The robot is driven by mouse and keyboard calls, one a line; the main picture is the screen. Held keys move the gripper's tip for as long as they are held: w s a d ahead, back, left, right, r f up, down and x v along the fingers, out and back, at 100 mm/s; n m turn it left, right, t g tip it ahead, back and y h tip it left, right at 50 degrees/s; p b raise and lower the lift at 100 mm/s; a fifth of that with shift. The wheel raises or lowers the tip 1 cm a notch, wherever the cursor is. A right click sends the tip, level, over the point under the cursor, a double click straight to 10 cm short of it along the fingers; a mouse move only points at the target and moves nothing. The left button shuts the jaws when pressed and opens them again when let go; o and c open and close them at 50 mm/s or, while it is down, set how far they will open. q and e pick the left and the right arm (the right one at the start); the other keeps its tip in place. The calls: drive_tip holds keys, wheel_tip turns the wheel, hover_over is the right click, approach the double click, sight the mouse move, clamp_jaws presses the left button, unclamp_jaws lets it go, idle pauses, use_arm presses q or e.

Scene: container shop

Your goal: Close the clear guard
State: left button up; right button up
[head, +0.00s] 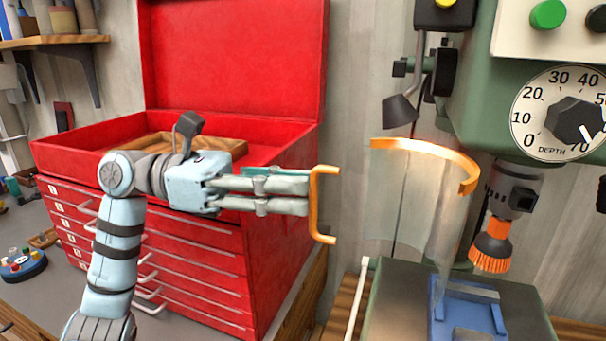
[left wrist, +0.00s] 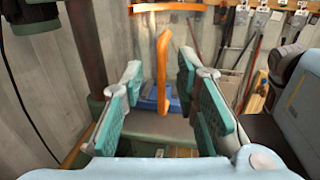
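The clear guard (head: 415,205) is a curved see-through panel with an orange top rim, standing in front of the drill press at the right of the head view. Its orange bar handle (head: 322,205) sticks out to the left, upright. My left gripper (head: 303,196) reaches in from the left with its fingertips at the handle. In the left wrist view, the gripper (left wrist: 160,72) is open, and the handle (left wrist: 163,80) stands between the two fingers with gaps on both sides. Contact is not visible. My right gripper is not in view.
A red tool chest (head: 235,60) with its lid up stands behind my left arm. The green drill press (head: 480,100) carries a depth dial (head: 558,112) and an orange brush-like tool (head: 491,250). A blue vise (head: 468,312) sits on the table below. A lamp (head: 399,110) hangs above the guard.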

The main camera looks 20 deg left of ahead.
use_arm(q)
drive_tip(key=shift+d, duration=0.85)
clamp_jaws()
drive_tip(key=shift+s, duration=0.1)
